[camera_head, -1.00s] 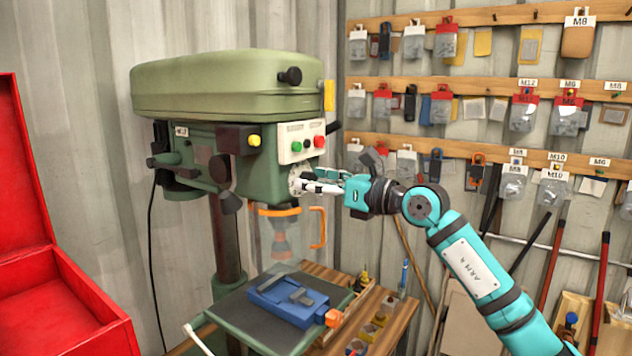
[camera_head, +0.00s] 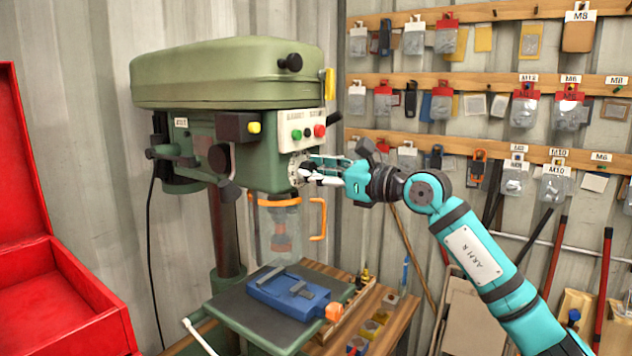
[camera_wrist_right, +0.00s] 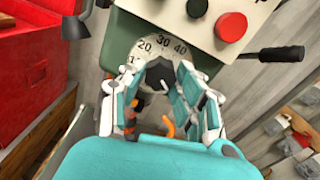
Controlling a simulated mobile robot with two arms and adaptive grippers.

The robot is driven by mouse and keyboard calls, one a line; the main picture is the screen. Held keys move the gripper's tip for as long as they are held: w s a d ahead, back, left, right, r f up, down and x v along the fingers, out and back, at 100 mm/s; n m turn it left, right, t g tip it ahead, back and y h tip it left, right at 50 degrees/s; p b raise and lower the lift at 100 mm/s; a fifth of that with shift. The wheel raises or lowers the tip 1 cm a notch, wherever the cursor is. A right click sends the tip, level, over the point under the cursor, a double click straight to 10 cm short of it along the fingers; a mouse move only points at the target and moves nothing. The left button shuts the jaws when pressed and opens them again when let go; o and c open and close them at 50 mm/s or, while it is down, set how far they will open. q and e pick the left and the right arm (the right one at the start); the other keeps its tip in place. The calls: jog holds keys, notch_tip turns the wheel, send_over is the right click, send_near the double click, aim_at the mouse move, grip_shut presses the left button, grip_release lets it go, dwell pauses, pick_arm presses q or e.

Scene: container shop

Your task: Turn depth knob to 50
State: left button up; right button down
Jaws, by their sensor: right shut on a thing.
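The depth knob (camera_wrist_right: 160,73) is a dark knob on a pale dial (camera_wrist_right: 146,46) on the green drill press (camera_head: 225,85). In the right wrist view, 20, 30 and 40 can be read along the dial's upper edge; 50 is not visible. My right gripper (camera_wrist_right: 158,82) is shut on the knob, with its fingers on either side. In the head view, my right gripper (camera_head: 304,170) reaches the dial from the right, below the button panel, and its fingers cover much of the knob. My left gripper is not in view.
The button panel (camera_head: 303,146), with green and red buttons, is just above the dial. A clear guard with an orange handle (camera_head: 320,220) hangs below. A blue vise (camera_head: 290,293) sits on the drill table.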

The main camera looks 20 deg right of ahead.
jog(key=shift+n+b, duration=3.25)
jog(key=shift+n, duration=3.15)
jog(key=c, duration=1)
grip_release()
jog(key=shift+o, duration=0.2)
jog(key=shift+d+r, duration=0.1)
